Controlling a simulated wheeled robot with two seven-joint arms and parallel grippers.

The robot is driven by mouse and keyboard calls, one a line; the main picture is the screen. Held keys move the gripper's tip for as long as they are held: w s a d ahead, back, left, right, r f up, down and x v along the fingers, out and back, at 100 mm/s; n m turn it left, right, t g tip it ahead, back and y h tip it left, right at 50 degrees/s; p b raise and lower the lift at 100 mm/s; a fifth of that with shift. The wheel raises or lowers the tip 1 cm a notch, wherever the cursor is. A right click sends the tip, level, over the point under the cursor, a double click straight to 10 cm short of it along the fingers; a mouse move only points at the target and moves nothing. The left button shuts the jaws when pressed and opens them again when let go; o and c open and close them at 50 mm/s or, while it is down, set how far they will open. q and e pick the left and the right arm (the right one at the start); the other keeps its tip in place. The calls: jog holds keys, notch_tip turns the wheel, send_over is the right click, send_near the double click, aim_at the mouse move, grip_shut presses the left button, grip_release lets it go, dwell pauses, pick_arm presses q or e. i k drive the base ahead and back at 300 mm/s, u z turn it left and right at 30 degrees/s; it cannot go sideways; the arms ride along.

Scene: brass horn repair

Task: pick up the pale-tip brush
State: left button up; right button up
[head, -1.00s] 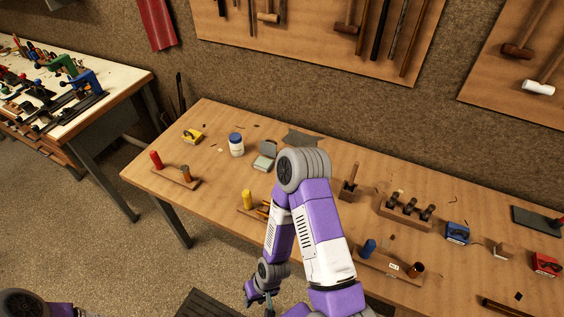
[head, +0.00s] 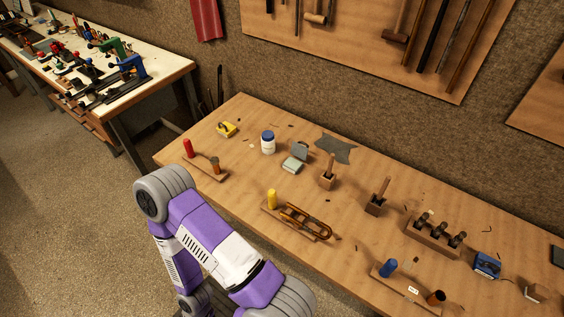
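I cannot pick out the pale-tip brush for certain. A wooden rack (head: 418,240) on the right half of the bench holds several short upright pieces. One of them, the piece at its left end (head: 424,217), has a pale top; the others look dark-topped, and all are too small to tell their kind. Two wooden blocks, one nearer the middle (head: 327,181) and one right of it (head: 374,206), each hold an upright brown handle. One purple and white arm of mine is raised in front of the bench. Neither gripper shows.
The long wooden bench (head: 350,225) carries a blue-lidded jar (head: 268,146), a red-and-brown peg holder (head: 204,169), a yellow-peg holder with a brass-coloured loop (head: 305,222) and a blue box (head: 487,264). A second bench (head: 160,82) with tools stands at the upper left. Floor lies between.

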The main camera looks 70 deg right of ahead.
aim_at(333, 157)
jog(key=u, duration=0.1)
jog(key=i, duration=0.85)
jog(key=z, duration=3.8)
jog(key=i, duration=0.5)
jog(key=u, duration=0.15)
